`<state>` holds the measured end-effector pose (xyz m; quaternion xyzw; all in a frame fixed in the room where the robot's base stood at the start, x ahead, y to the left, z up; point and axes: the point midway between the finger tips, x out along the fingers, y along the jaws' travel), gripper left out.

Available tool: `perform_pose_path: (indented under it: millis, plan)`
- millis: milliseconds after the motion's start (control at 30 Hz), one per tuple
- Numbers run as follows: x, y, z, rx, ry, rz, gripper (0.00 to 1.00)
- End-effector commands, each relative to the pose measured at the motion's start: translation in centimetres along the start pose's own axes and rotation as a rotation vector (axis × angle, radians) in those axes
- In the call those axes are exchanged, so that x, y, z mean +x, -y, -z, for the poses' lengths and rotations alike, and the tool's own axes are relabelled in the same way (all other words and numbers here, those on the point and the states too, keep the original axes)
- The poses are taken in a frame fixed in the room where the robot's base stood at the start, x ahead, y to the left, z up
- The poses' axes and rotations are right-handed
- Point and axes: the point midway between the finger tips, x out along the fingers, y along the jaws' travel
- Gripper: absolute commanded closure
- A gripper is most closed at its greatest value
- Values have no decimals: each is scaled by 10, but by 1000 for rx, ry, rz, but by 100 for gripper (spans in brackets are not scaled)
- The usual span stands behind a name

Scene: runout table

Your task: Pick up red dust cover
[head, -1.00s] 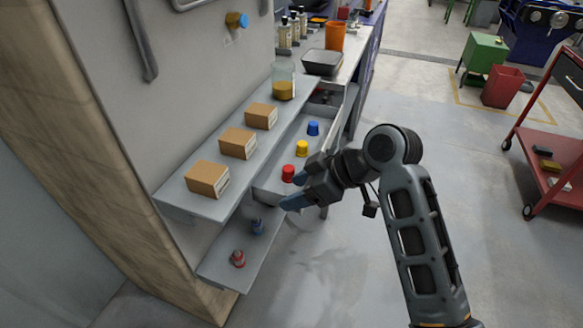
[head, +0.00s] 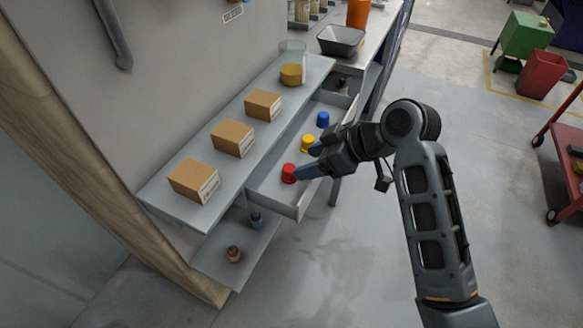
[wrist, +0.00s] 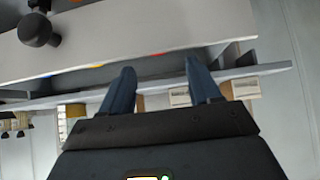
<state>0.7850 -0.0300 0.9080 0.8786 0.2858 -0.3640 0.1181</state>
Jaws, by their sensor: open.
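The red dust cover (head: 289,173) is a small red cup shape standing in the open drawer (head: 297,204), at its near end. My gripper (head: 304,162) is open and empty, with blue fingers beside and slightly above the red cover in the head view. Whether a finger touches it I cannot tell. In the wrist view, the two fingers of my gripper (wrist: 158,72) are spread apart. Only a thin red sliver (wrist: 159,54) shows there past the drawer edge.
A yellow cover (head: 307,143) and a blue cover (head: 323,119) stand farther back in the drawer. The shelf (head: 222,172) on the left holds several cardboard boxes (head: 232,138) and a glass jar (head: 292,64).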

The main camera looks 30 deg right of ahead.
Motion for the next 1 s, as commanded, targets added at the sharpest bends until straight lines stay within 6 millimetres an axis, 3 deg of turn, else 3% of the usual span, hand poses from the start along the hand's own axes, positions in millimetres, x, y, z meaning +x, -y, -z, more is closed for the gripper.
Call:
perform_pose_path:
  millis: [500, 767, 1000]
  plan:
    - [60, -3, -2, 0, 0, 0, 38]
    - [64, -3, -2, -1, 0, -1, 38]
    - [64, -3, -2, 0, 0, -1, 58]
